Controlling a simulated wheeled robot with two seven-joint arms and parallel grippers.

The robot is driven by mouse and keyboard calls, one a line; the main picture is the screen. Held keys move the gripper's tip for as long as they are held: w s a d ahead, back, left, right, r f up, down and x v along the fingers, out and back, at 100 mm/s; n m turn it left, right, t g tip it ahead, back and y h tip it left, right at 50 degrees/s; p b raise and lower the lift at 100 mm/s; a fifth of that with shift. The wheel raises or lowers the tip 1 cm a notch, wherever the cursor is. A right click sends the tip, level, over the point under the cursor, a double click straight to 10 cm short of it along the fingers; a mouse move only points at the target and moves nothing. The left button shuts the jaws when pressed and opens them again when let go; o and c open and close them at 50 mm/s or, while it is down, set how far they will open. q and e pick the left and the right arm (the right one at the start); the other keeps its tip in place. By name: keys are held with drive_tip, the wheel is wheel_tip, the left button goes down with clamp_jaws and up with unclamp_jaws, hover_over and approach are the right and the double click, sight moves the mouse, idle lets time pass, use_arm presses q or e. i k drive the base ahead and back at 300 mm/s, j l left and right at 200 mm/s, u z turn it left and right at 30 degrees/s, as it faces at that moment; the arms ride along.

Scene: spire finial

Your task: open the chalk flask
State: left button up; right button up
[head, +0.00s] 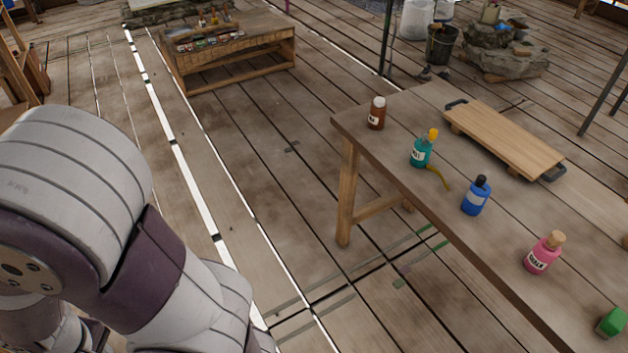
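Several small flasks stand on the wooden table (440,115) at the right. A brown flask (376,119) with a chalk-white cap (379,101) is upright at the far left corner, its cap on. A teal flask (420,156) has a yellow stopper, a blue flask (474,201) a black cap, and a pink flask (541,258) a cork-coloured stopper. All are closed. The labels are too small to read surely, and the white-capped one best fits the chalk name. My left arm fills the lower left, away from the table. Neither gripper shows clearly.
A wooden board with dark handles (505,138) lies at the table's back. A green object (612,322) is at the near right edge. A yellow-green strip (438,178) lies beside the teal flask. A low bench (230,55) stands far behind; floor between is clear.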

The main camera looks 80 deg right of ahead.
sight(540, 256)
drive_tip(key=l+z, duration=0.1)
drive_tip(key=z, duration=5)
drive_tip(key=i+j+z, duration=0.2)
drive_tip(key=j, duration=0.25)
drive_tip(key=i+j+z, duration=0.15)
drive_tip(key=j, duration=0.35)
drive_tip(key=i+j+z, duration=0.2)
drive_tip(key=j, duration=0.35)
drive_tip(key=j+z, duration=0.2)
drive_tip(key=j, duration=0.3)
drive_tip(key=i+j+z, duration=0.15)
drive_tip(key=j, duration=0.4)
drive_tip(key=k, duration=0.05)
